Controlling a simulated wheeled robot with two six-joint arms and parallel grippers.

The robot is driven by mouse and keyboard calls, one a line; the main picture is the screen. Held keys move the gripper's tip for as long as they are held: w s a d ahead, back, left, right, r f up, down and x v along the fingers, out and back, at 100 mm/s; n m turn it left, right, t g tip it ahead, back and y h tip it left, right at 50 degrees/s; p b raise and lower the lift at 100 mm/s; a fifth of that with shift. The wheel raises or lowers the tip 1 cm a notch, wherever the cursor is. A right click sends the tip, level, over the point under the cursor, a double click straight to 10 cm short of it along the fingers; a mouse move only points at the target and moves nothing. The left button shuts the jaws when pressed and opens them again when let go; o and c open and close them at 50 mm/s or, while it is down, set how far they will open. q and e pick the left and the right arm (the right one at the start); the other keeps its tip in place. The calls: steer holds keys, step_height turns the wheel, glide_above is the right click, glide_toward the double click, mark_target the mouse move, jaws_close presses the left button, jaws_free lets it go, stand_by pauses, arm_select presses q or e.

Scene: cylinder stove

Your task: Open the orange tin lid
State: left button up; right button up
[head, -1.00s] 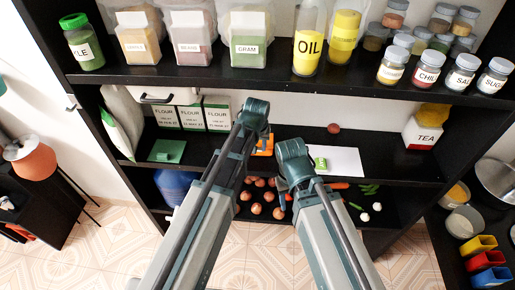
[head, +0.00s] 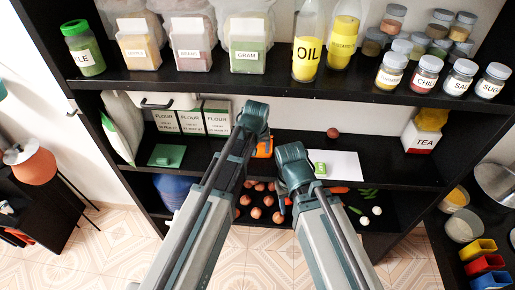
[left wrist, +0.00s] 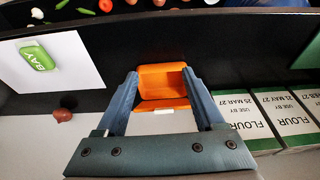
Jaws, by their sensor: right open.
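The orange tin (left wrist: 163,85) lies on the middle shelf; in the left wrist view it shows two orange faces with a crease between them and a small white patch at its near edge. I cannot tell for sure how far its lid stands open. In the head view only a sliver of the tin (head: 264,149) shows behind my left gripper (head: 256,122). The fingers of my left gripper (left wrist: 163,82) lie along both sides of the tin, with no clear gap. My right gripper (head: 290,172) is open, lower and right of the tin, near the shelf's front edge.
A green tin marked BAY (left wrist: 38,59) lies on a white sheet (head: 340,166), right of my grippers in the head view. Flour boxes (head: 191,121) and a flat green object (head: 167,155) stand left. The upper shelf (head: 200,80) with jars overhangs. Onions (head: 262,199) lie below.

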arm_select(q)
steer(key=shift+r, duration=0.1)
steer(key=p+v, duration=1.1)
steer(key=shift+s+r+p, duration=0.2)
steer(key=shift+r+p, duration=0.1)
steer(key=shift+r, duration=0.1)
